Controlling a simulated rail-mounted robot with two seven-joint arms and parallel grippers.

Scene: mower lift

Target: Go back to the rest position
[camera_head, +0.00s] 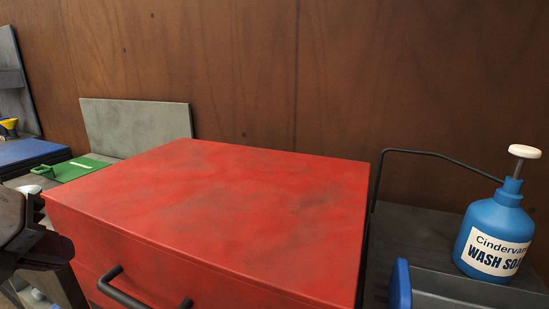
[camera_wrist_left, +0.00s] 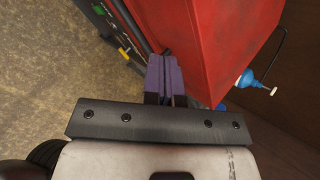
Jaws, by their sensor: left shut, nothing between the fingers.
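My left gripper (camera_head: 38,250) shows dark at the left edge of the head view, in front of the red box's left front corner. In the left wrist view its purple-grey fingers (camera_wrist_left: 163,75) are together with nothing between them. They are beside the red box (camera_wrist_left: 215,45), and I cannot tell whether they touch it. The red box (camera_head: 215,195) fills the middle of the head view, its lid closed and a black handle (camera_head: 140,292) on its front. My right gripper is not in view.
A blue soap bottle (camera_head: 492,232) with a white pump stands on the grey surface (camera_head: 420,225) at right, near a thin black bar (camera_head: 430,156). A green object (camera_head: 72,168) lies behind the box at left. A grey panel (camera_head: 135,125) leans against the brown wall (camera_head: 330,80).

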